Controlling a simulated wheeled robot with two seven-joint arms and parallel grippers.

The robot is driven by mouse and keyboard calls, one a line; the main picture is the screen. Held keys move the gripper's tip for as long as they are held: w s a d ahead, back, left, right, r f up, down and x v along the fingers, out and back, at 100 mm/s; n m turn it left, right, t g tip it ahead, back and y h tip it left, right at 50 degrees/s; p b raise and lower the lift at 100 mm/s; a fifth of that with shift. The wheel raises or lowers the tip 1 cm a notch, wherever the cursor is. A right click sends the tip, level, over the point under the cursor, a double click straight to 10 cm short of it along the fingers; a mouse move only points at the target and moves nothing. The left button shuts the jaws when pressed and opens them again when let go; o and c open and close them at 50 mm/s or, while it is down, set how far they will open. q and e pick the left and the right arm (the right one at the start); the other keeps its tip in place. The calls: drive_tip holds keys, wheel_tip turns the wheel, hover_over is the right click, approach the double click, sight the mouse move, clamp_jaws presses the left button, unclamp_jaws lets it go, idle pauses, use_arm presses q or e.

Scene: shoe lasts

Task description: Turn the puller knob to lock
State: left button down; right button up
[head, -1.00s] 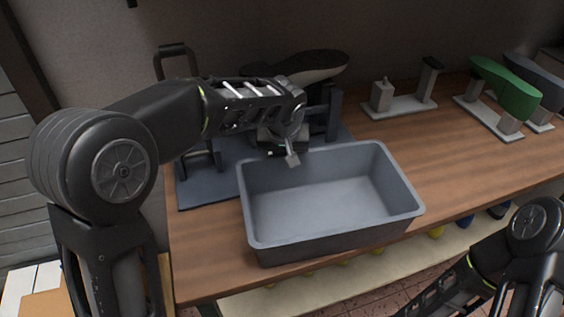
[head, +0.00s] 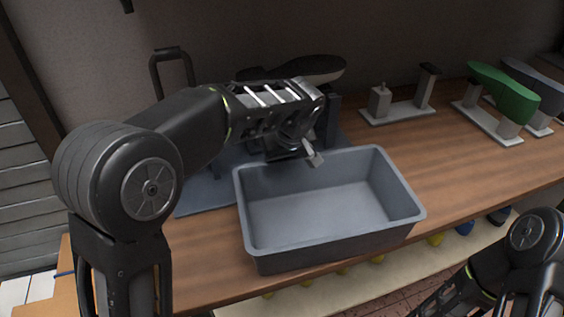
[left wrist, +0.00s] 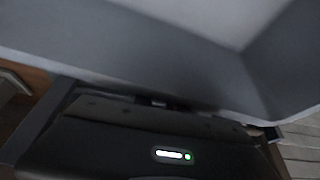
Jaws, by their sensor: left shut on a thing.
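The puller stands at the back left of the bench in the head view. Its dark base plate (head: 195,200) and upright (head: 333,122) show, and a dark shoe-shaped piece (head: 318,68) is above it. My left gripper (head: 300,153) is over the puller's front, beside the grey bin's back rim, and is shut on the puller knob. The knob itself and the jaw contact are hidden by my wrist. A small light-grey block (head: 313,157) shows at the gripper's end. The left wrist view is mostly filled by my gripper body and the bin wall. My right gripper is not visible.
A grey bin (head: 419,217) stands open and empty right in front of the puller, close under my left wrist. A two-post stand (head: 398,113) and a green last (head: 503,92) on its stand are at the back right. The bench right of the bin is clear.

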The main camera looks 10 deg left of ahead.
use_arm(q)
drive_tip(key=c, duration=1.3)
unclamp_jaws()
drive_tip(key=shift+c, duration=0.2)
drive_tip(key=shift+v, duration=3.9)
